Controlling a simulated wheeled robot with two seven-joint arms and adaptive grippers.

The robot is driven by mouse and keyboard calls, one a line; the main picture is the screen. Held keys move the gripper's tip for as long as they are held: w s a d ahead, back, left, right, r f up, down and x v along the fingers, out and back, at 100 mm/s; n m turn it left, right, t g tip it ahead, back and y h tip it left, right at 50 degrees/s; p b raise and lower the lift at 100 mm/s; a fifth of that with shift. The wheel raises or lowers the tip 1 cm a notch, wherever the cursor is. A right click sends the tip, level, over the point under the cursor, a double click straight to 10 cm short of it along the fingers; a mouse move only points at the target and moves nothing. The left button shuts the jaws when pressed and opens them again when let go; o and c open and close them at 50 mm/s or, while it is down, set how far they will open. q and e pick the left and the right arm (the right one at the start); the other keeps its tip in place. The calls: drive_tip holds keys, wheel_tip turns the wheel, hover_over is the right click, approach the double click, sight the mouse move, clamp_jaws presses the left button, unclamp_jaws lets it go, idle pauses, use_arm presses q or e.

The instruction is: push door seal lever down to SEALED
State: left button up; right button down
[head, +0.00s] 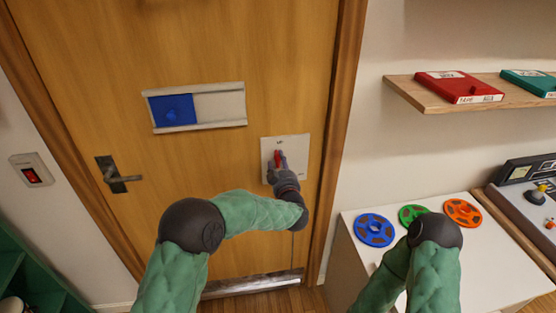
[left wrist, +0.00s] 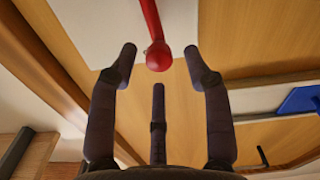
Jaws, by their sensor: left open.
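The door seal lever is a red handle (head: 278,157) on a white plate (head: 298,147) on the wooden door. The small lettering on the plate is too small to read surely. In the left wrist view the lever (left wrist: 150,20) ends in a round red knob (left wrist: 158,58), with part of the white plate (left wrist: 88,22) behind it. My left gripper (head: 279,168) is at the lever. Its dark fingers (left wrist: 160,62) are spread, with the knob between or just beyond the tips; no firm grip shows. My right gripper is out of view.
A blue sliding panel (head: 172,110) in a pale frame and a door handle (head: 117,176) are left of the plate. A red switch (head: 32,175) is on the left wall. A white cabinet (head: 490,245) with coloured reels and a wall shelf (head: 410,89) stand right.

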sight(279, 160)
use_arm(q)
drive_tip(key=shift+w+a, duration=0.15)
drive_tip(key=shift+w, duration=0.65)
drive_tip(key=shift+w+a, duration=0.15)
drive_tip(key=shift+w, duration=0.6)
clamp_jaws()
